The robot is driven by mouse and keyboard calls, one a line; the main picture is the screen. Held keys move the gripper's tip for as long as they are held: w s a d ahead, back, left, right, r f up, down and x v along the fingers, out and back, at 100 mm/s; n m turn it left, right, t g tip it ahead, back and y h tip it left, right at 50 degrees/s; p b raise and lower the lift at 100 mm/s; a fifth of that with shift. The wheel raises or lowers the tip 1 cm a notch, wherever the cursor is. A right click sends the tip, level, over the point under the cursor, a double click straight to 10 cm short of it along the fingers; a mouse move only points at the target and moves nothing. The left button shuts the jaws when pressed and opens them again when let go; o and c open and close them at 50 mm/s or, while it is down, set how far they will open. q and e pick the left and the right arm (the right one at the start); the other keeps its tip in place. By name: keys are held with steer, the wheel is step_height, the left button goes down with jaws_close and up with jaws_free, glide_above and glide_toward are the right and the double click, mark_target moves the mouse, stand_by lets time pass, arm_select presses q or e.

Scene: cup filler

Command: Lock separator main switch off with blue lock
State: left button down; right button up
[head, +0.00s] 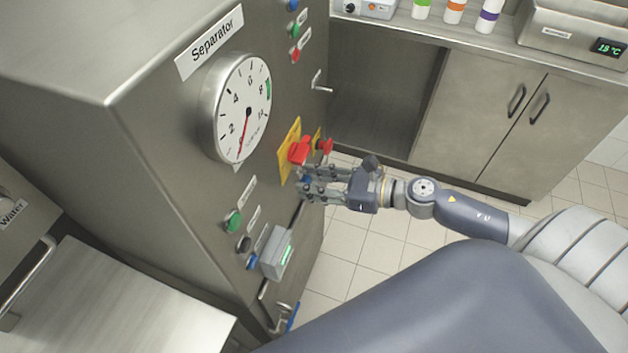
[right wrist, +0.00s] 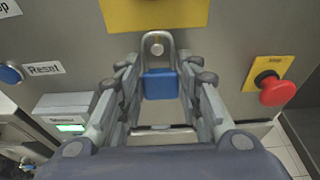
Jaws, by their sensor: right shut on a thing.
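The separator (head: 150,130) is a grey cabinet with a round dial. Its red main switch (head: 299,151) sits on a yellow plate (head: 285,165); the right wrist view shows only the lower part of that plate (right wrist: 135,14). My right gripper (head: 307,184) is just below the switch, its fingers closed on the blue lock (right wrist: 160,86). The lock hangs upright, its metal shackle facing the panel. The shackle's arch surrounds a small round metal part (right wrist: 157,48) just below the plate; I cannot tell if it is threaded through. My left gripper is out of view.
A red emergency button (right wrist: 278,92) on a yellow plate is right of the gripper. A display box (head: 277,252) and several buttons are lower on the panel. A bench with cupboards (head: 480,115) stands behind. Open tiled floor (head: 385,255) lies right of the separator.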

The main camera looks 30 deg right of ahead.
steer(key=o, duration=1.2)
steer(key=v, duration=1.2)
